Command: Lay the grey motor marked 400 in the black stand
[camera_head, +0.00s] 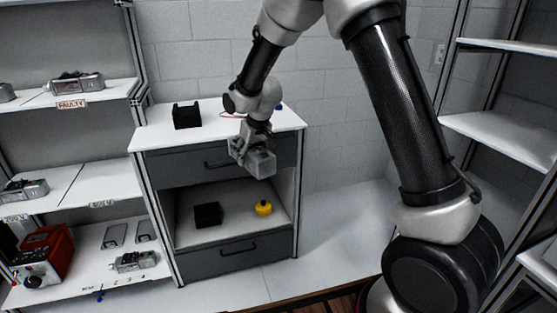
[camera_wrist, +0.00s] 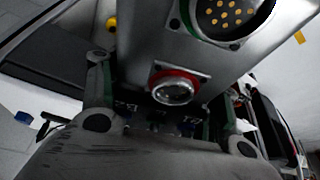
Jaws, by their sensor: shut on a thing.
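The black stand (camera_head: 187,115), a small open-topped cradle, sits on the white top of the drawer cabinet, at its left back. My gripper (camera_head: 247,152) is shut on a grey metal motor (camera_head: 262,164) and holds it in front of the cabinet, to the right of and nearer than the stand. In the wrist view the motor (camera_wrist: 140,45) fills the space between the fingers. It shows a round connector with gold pins and a red-ringed round port. No 400 mark is legible on it.
The cabinet (camera_head: 225,172) has an open bay holding a black box (camera_head: 208,214) and a yellow object (camera_head: 263,208). Left shelves hold other grey motors (camera_head: 77,82), a FAULTY label (camera_head: 71,104) and a red device (camera_head: 44,255). The cabinet top beside the stand looks mostly clear.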

